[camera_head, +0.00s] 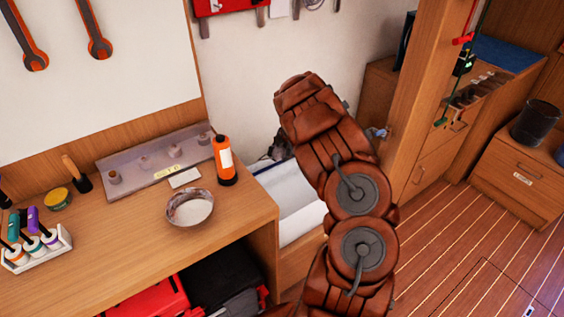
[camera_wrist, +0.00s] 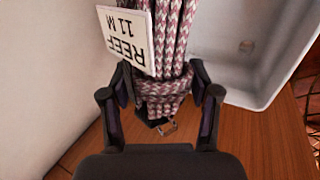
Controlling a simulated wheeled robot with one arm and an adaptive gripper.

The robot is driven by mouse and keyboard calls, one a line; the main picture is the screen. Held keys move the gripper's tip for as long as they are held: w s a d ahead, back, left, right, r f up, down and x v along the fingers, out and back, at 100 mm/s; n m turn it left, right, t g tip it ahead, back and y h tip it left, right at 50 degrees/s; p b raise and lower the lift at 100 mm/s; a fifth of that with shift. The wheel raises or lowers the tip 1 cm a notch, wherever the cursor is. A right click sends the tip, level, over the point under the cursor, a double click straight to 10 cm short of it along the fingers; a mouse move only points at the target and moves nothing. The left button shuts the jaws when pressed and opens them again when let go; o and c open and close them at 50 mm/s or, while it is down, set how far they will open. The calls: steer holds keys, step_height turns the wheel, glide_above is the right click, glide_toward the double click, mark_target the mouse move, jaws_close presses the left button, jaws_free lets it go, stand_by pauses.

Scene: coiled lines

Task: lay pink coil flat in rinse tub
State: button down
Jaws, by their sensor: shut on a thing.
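The pink coil (camera_wrist: 176,45) is a bundle of pink-and-white braided line, wrapped near its lower end. A white tag (camera_wrist: 125,38) on it reads "REEF 11 M", upside down in the wrist view. My gripper (camera_wrist: 160,84) is shut on the wrapped part, one finger on each side. The rinse tub is a white basin; its inside shows at the upper right of the wrist view (camera_wrist: 222,76). In the head view the tub (camera_head: 290,208) is beside the workbench, partly hidden by my arm. The coil is mostly hidden there. I cannot tell whether it touches the tub.
The workbench (camera_head: 110,240) stands left of the tub. A bowl (camera_head: 190,208) and an orange bottle (camera_head: 223,160) stand near its right end. A pale wall is behind the tub. A wooden post (camera_head: 425,90) rises at the right.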

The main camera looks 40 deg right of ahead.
steer(key=shift+f+b, duration=5.9)
steer(key=shift+f, duration=7.35)
steer(key=shift+c, duration=1)
jaws_free()
steer(key=shift+s, duration=0.1)
steer(key=v, duration=1.2)
